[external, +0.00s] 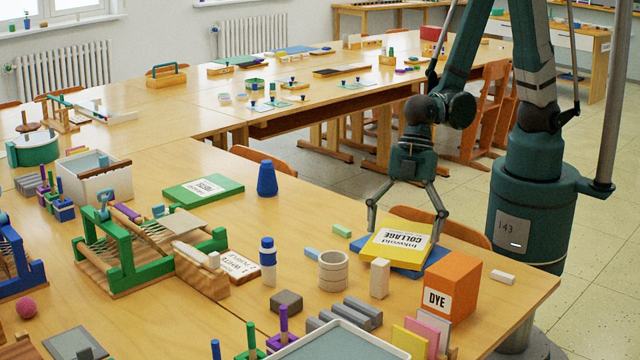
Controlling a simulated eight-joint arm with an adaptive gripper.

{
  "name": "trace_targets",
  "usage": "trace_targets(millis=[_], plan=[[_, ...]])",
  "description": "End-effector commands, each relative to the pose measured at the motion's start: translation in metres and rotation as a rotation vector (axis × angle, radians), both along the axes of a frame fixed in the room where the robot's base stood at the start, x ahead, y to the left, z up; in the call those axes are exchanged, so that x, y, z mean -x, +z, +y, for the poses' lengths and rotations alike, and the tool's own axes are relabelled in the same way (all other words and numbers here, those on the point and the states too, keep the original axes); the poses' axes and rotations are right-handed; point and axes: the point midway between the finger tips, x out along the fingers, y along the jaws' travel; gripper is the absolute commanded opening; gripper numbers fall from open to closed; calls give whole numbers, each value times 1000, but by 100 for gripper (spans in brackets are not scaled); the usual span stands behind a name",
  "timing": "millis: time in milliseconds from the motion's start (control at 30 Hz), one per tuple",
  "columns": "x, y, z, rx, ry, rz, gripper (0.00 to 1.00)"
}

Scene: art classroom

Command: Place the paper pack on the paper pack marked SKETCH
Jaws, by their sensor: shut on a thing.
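A yellow paper pack (385,250) with a white label reading COLLAGE is between the two fingers of my gripper (406,226), which is shut on it. It lies flat over a blue pack (432,258), turned a little relative to it. I cannot tell whether the yellow pack touches the blue one or is held just above it. No SKETCH marking is legible.
An orange DYE box (450,287), a beige block (380,278) and a ribbed round cup (333,271) stand close in front of the packs. A small green block (342,231) lies to the left.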

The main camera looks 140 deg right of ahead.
Motion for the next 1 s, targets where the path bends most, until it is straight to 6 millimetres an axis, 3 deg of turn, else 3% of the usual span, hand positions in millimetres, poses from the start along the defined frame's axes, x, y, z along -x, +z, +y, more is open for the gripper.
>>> trace_targets(millis=[200,233,300,733,1000], plan=[[0,-4,0,0,0,0,61],[0,-3,0,0,0,0,93],[0,-3,0,0,0,0,100],[0,0,0,0,0,0,100],[5,15,-2,0,0,0,100]])
